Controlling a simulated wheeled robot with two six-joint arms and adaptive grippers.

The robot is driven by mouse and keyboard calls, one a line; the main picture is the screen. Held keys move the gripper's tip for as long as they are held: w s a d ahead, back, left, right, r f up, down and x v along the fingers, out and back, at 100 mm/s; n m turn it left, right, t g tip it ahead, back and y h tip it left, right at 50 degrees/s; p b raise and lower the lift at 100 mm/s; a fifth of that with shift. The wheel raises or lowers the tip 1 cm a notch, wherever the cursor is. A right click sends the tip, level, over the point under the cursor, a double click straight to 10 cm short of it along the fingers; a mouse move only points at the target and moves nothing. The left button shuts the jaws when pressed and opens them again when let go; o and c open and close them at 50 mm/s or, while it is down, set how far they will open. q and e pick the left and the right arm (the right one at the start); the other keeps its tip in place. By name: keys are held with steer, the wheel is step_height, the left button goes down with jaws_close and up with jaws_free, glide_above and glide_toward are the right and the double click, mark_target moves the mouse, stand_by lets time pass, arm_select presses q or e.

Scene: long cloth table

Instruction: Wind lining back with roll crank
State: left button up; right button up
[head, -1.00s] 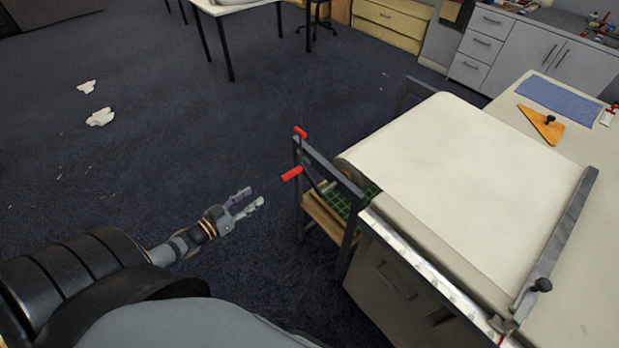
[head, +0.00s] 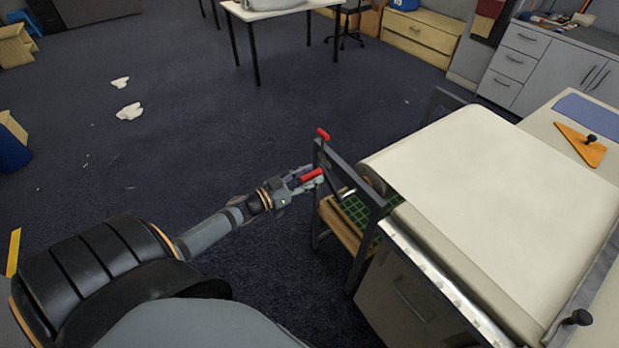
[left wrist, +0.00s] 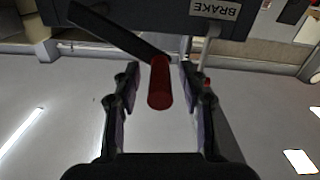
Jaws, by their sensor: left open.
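The roll crank has a red handle (head: 312,175) and a dark arm, on the left side of the roll frame (head: 330,165). My left gripper (head: 305,178) is at this handle with its fingers open. In the left wrist view the red handle (left wrist: 160,85) lies between the two open fingers (left wrist: 158,95), with a gap on both sides. A second red grip (head: 323,134) sits higher on the frame. The lining (head: 490,170) is a cream sheet running from the roll (head: 373,180) over the table. My right gripper is not in view.
A label reading BRAKE (left wrist: 214,9) shows on the frame in the left wrist view. A dark bar with a black knob (head: 577,318) lies across the sheet. An orange triangle (head: 582,146) and a blue mat (head: 592,112) lie behind.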

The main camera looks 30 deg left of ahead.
arm_select(q)
jaws_close()
stand_by(0.3)
steer(key=shift+f, duration=0.1)
